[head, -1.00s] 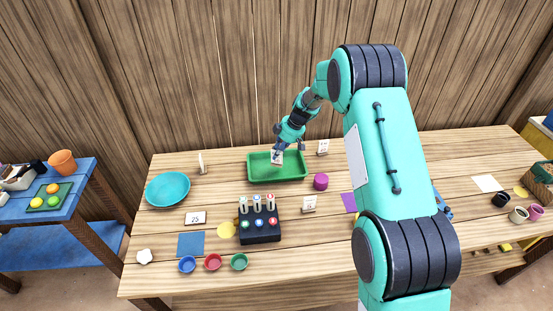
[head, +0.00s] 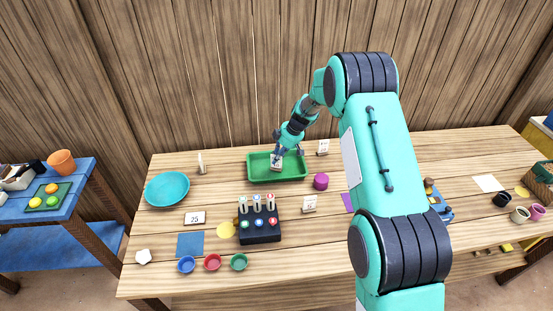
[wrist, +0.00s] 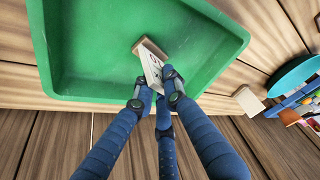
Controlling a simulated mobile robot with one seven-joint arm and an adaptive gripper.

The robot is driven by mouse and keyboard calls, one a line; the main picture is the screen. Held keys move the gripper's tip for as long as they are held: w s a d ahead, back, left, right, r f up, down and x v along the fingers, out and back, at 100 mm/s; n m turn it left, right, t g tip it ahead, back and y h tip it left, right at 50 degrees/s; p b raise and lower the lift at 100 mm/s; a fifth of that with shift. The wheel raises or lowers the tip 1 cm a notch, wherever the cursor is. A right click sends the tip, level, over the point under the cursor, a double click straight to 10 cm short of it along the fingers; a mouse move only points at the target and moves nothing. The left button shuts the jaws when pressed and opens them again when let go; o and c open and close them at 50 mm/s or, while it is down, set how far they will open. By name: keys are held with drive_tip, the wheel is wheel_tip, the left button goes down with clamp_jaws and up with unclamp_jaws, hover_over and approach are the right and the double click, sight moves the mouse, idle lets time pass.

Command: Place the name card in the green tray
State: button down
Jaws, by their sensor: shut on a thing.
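The green tray (head: 256,178) stands at the back middle of the wooden table; it also fills the upper left of the wrist view (wrist: 90,85). My gripper (head: 278,158) is over the tray, pointing down. Its fingers (wrist: 158,92) are shut on a small white name card (wrist: 151,63) with a wooden base and dark marks on its face. In the head view the card (head: 276,165) shows inside the tray's outline, low between the fingers. Whether its base touches the tray floor I cannot tell.
A teal bowl (head: 167,189) is at left, a black button box (head: 259,226) in front.

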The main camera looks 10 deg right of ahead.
idle(0.3)
drive_tip(key=c, duration=1.8)
unclamp_jaws()
drive_tip(key=shift+r, duration=0.15)
drive_tip(key=shift+d+r, duration=0.1)
drive_tip(key=shift+r, duration=0.25)
drive_tip(key=p+v, duration=0.1)
drive_tip(key=v, duration=1)
drive_tip(key=shift+d+p, duration=0.2)
drive_tip(key=shift+p, duration=0.2)
drive_tip(key=shift+s, duration=0.1)
